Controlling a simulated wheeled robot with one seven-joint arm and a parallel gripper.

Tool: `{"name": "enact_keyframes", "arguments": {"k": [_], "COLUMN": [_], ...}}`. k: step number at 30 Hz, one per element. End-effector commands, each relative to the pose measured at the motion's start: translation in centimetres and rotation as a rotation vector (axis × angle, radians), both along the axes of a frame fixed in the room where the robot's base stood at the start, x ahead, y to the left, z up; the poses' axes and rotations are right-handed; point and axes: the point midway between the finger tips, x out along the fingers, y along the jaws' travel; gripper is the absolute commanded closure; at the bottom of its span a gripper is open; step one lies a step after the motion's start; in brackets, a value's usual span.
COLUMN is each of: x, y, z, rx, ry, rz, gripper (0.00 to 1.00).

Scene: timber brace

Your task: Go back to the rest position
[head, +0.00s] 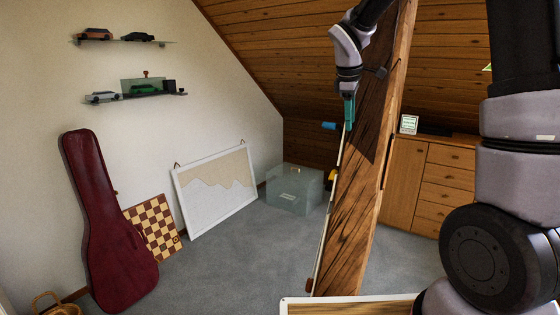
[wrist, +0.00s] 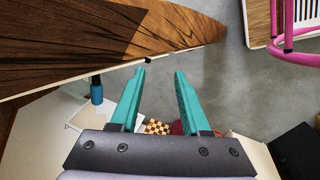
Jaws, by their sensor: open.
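My gripper (head: 349,112) is at the upper middle of the head view, beside the slanted timber brace (head: 352,225). Its teal fingers also show in the wrist view (wrist: 161,85), spread apart with nothing but grey floor between them. The brace fills the upper left of the wrist view (wrist: 80,35) and looks apart from the fingers there. A blue cylinder (head: 328,126) is just left of and below the fingertips in the head view, and left of the fingers in the wrist view (wrist: 97,90).
A red instrument case (head: 105,220), a checkered board (head: 153,228) and a framed picture (head: 215,190) lean along the left wall. A clear box (head: 294,190) and a wooden cabinet (head: 430,185) stand behind. A pink tubular frame (wrist: 285,35) is upper right. Grey floor is open at left centre.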

Motion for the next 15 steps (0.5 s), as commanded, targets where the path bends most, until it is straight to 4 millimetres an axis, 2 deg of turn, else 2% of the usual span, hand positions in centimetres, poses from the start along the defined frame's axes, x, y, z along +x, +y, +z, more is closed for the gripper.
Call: {"name": "enact_keyframes", "arguments": {"k": [1, 6, 10, 15], "x": [-2.0, -8.5, -13.5, -19.9], "y": [-0.9, -2.7, -3.7, -4.2], "z": [1.8, 5.6, 7.5, 8.6], "rx": [0.052, 0.246, 0.404, 0.62], "ry": [-0.034, -0.123, -0.18, -0.236], "rz": [-0.089, -0.41, -0.649, -0.95], "gripper": [0.54, 0.54, 0.54, 0.54]}}
